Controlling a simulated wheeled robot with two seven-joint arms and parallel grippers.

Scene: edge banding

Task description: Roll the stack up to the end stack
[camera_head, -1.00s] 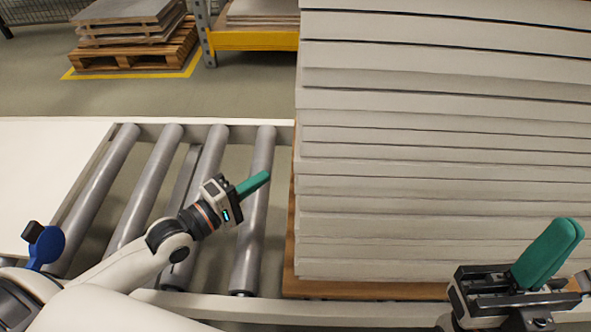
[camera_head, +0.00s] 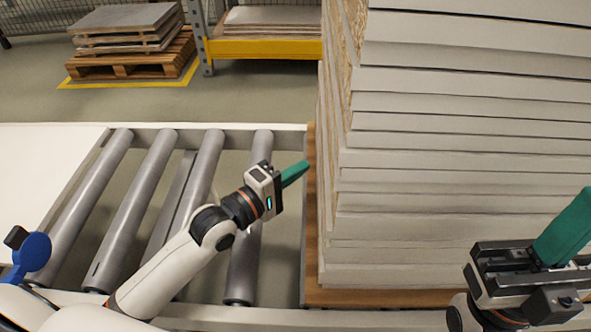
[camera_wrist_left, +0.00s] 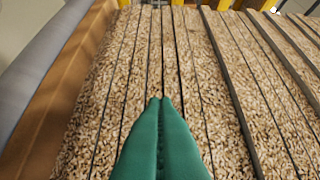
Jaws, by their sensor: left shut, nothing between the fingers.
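The stack of white-faced boards (camera_head: 455,170) with chipboard edges stands tall at the right on a wooden base board (camera_head: 380,297). My left gripper (camera_head: 306,165) is shut with nothing between its fingers, pointing right at the stack's left side. In the left wrist view, its green fingertips (camera_wrist_left: 160,99) are in front of the chipboard edges (camera_wrist_left: 205,90); whether they touch is unclear. My right gripper (camera_head: 585,200) is at the lower right in front of the stack; its green fingers look together and are partly cut off. I cannot identify an end stack.
Grey rollers (camera_head: 190,190) in a light frame lie bare left of the stack. A white surface (camera_head: 40,170) is at far left. Behind are a pallet with boards (camera_head: 125,62) and a yellow rack beam (camera_head: 262,47). A blue round part (camera_head: 34,252) is at lower left.

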